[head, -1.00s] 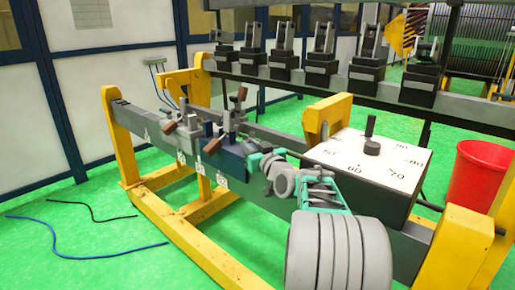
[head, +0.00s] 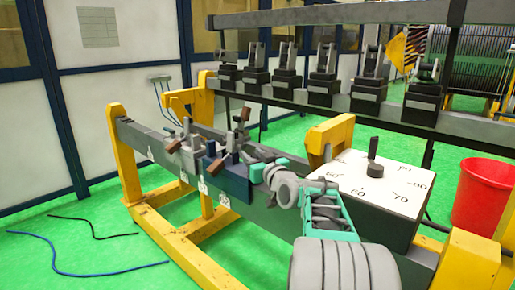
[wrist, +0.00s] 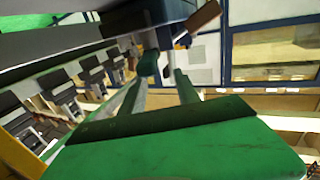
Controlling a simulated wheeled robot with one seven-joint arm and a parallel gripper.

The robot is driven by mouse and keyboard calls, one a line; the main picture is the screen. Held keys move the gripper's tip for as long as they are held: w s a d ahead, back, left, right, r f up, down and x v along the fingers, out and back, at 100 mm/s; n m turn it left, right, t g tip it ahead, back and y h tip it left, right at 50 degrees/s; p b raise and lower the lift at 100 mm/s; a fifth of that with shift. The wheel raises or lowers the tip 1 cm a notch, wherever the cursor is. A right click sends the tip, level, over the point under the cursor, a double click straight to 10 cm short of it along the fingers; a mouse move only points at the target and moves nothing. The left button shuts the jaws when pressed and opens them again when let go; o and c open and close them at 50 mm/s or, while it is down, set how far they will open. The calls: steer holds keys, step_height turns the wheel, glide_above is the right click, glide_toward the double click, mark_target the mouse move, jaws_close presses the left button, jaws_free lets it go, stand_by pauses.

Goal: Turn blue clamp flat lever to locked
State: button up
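The blue clamp (head: 231,186) is a dark blue block on the grey beam, left of my gripper. A brown-handled lever (head: 217,167) sticks out by its top, slanting; I cannot tell its exact lock position. My gripper (head: 268,166), with teal fingers, is just right of the clamp, around the height of its top. In the wrist view my gripper (wrist: 162,68) has its two fingers apart with a gap between them, and nothing is clearly held. A brown handle (wrist: 205,17) shows beyond the fingertips there. Whether a finger touches the clamp is hidden.
More brown-handled clamps (head: 175,146) stand farther left on the beam. A white-topped dial box (head: 375,182) is right of my gripper. A yellow frame (head: 130,165) carries the beam. A red bin (head: 483,190) stands at the right. A rack of black fixtures (head: 322,75) runs behind.

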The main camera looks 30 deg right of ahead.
steer(key=s+a+r, duration=0.2)
steer(key=s+r, duration=0.2)
steer(key=s, duration=0.2)
steer(key=s+a+r+p, duration=0.1)
steer(key=s+a+r, duration=0.2)
steer(key=s+r, duration=0.2)
steer(key=shift+s+a, duration=0.3)
steer(key=shift+s, duration=0.45)
